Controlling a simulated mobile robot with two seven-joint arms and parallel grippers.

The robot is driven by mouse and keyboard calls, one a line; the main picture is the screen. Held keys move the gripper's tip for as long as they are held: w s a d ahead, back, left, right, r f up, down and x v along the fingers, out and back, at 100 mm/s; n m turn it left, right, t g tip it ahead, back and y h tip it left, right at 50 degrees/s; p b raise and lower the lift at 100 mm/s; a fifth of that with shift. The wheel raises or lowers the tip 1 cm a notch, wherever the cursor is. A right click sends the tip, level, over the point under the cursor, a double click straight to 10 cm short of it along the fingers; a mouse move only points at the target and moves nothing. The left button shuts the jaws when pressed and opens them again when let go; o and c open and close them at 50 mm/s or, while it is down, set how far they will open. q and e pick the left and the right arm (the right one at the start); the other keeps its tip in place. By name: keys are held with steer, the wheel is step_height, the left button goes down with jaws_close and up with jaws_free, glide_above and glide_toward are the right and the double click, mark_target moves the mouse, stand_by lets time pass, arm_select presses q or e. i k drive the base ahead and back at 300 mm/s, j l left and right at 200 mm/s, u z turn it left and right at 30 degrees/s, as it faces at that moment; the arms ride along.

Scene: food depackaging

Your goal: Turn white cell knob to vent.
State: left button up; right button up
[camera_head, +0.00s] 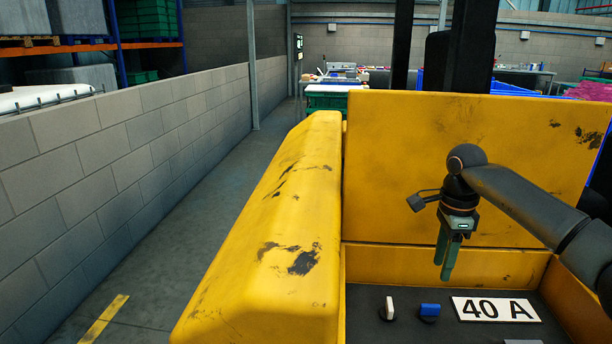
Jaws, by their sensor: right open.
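The white cell knob (389,309) stands on a dark panel (365,299) at the bottom of the head view, inside a yellow housing. A blue knob (430,311) sits just to its right. My right gripper (446,272) hangs pointing down above the panel, up and to the right of the white knob, apart from both knobs. Its green fingers are open and hold nothing. My left gripper is not in view. I cannot read any vent marking near the white knob.
A white label reading "40 A" (495,309) lies right of the knobs. The yellow housing's rounded left side (285,235) and tall back wall (460,140) bound the panel. A grey block wall (120,160) runs along the left, with clear floor between.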

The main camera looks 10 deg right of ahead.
mark_target(388, 315)
steer(key=k, duration=1)
